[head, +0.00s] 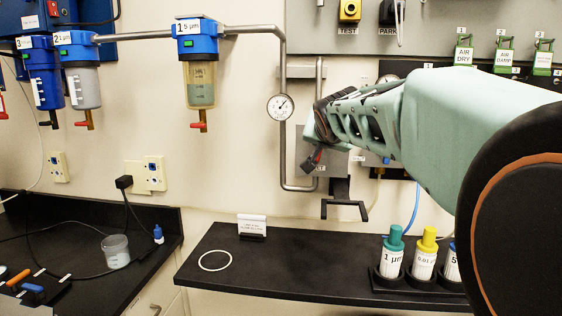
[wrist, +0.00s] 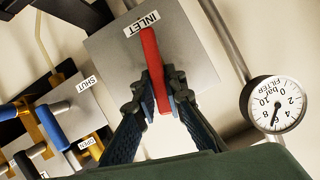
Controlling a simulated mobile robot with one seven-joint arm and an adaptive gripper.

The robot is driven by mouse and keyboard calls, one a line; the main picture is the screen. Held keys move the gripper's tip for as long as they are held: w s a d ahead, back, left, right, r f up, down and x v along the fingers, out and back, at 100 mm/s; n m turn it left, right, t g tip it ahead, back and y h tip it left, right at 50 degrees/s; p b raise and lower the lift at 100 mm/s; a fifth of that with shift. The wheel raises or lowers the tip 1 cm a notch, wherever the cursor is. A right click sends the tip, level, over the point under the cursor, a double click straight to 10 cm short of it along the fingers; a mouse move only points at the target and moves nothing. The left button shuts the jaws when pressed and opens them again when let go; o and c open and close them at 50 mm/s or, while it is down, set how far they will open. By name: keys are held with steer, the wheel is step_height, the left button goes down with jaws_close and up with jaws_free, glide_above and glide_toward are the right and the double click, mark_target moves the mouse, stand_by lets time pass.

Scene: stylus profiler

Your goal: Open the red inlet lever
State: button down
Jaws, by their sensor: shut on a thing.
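The red inlet lever (wrist: 152,62) stands on a grey metal plate (wrist: 108,55) under an INLET label (wrist: 142,23) in the wrist view. My gripper (wrist: 160,100) is shut on the lever, with one finger on each side of its lower part.
A filter gauge (wrist: 274,104) and pipe stand close to the right of my gripper in the wrist view. The head view shows a black bench (head: 290,268) with capped bottles (head: 391,258) below.

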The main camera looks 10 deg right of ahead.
steer(key=shift+w+a+r+n+h+b, duration=0.15)
steer(key=shift+a+n+h+b, duration=0.7)
steer(key=shift+b, duration=1.2)
steer(key=shift+d+n, duration=0.15)
steer(key=shift+n, duration=0.1)
steer(key=c, duration=2)
jaws_free()
steer(key=shift+o, duration=0.2)
step_height(320, 180, up, 10)
